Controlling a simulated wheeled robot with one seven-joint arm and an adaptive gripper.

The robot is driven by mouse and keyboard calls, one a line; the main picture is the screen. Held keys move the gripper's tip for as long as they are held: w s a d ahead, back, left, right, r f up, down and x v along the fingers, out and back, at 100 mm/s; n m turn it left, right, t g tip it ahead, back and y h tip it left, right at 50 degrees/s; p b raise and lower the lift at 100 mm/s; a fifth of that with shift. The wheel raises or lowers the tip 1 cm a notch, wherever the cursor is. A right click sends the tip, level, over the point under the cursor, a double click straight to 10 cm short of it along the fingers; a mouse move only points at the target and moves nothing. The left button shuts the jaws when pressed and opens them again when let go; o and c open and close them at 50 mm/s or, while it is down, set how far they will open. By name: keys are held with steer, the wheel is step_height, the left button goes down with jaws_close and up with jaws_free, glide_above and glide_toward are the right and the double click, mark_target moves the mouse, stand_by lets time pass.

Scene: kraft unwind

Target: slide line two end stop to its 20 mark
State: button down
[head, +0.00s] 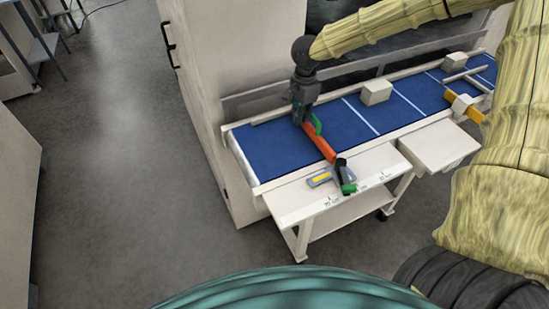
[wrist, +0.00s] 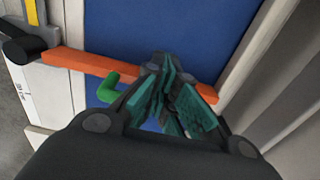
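A long orange bar (head: 318,140) lies across the blue conveyor bed. Its near end meets a dark clamp (head: 344,172) with a green lever (head: 348,188) at the front rail. An upright green piece (head: 316,123) stands by the bar close to my gripper (head: 303,117). In the wrist view, my gripper's teal fingers (wrist: 172,75) are drawn together over the orange bar (wrist: 82,62), with the green hooked piece (wrist: 110,88) left of them. I see nothing held between them, and contact with the bar is unclear. Scale marks are too small to read.
A grey and yellow tool (head: 320,179) lies on the white front shelf (head: 300,198). Pale blocks (head: 376,91) and a yellow bar (head: 470,108) are farther right along the bed. A tall cabinet (head: 215,60) stands left of the bed.

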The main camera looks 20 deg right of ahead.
steer(key=shift+d, duration=1.15)
stand_by(0.4)
steer(key=shift+a, duration=0.2)
steer(key=shift+a, duration=0.8)
steer(key=shift+r, duration=0.15)
step_height(320, 180, up, 9)
stand_by(1.1)
stand_by(0.4)
